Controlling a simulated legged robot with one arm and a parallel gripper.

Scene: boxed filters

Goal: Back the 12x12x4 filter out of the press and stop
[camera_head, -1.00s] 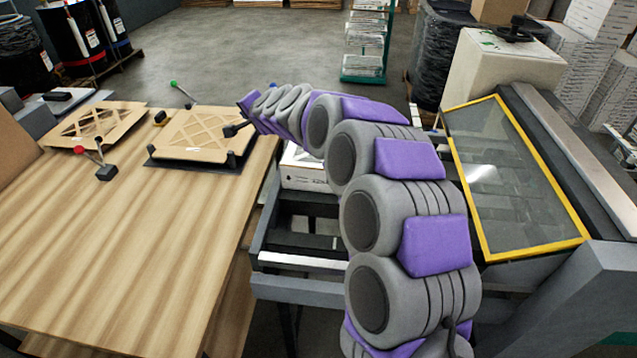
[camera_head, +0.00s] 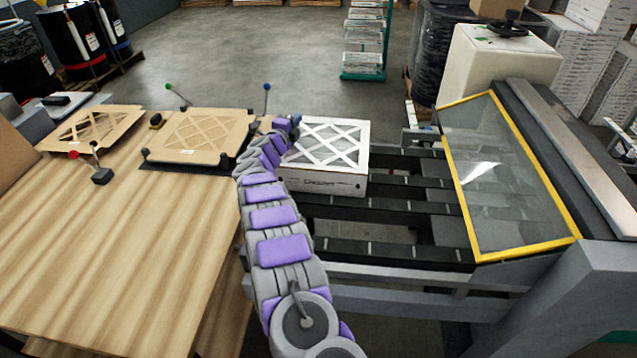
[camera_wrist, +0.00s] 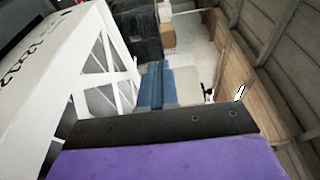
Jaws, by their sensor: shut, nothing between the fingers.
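The boxed filter (camera_head: 333,183), a white box with a diamond-lattice top and dark print on its front, lies flat on the dark rails. It is outside the press, left of its yellow-framed clear guard (camera_head: 505,180). My gripper (camera_head: 291,124) is at the filter's back left corner; it is small there and I cannot tell whether it touches the box. It is shut with nothing held. In the wrist view the filter (camera_wrist: 45,70) fills the left side, its printed side and lattice close to the camera. The fingers are not clear in that view.
The wooden table (camera_head: 110,260) is left of the rails. A dark fixture with a brown lattice frame (camera_head: 200,135) and levers stands at its back, another brown frame (camera_head: 92,128) farther left. The rails (camera_head: 400,200) between filter and guard are bare.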

